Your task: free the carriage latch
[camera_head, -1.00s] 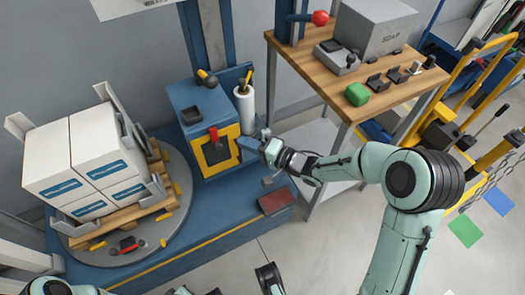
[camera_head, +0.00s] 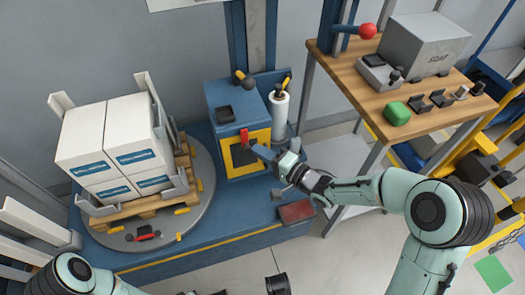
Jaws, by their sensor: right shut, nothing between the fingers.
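The carriage (camera_head: 228,100) is a blue box with a yellow-framed dark front, standing on the blue base by the mast. A red latch handle (camera_head: 244,136) sits upright at the top of its yellow front. My right gripper (camera_head: 256,149) is shut and empty, its fingertips in front of the yellow frame, just right of and below the red handle. I cannot tell whether they touch it. My left arm (camera_head: 75,270) enters at the bottom left. A dark part at the bottom edge (camera_head: 278,284) may be my left gripper; its fingers cannot be made out.
White boxes (camera_head: 137,140) stand on a pallet on the round turntable (camera_head: 202,195) to the left. A white film roll (camera_head: 279,115) stands right of the carriage. A wooden bench (camera_head: 365,100) with small parts is at the right. A dark red pad (camera_head: 297,211) lies on the base.

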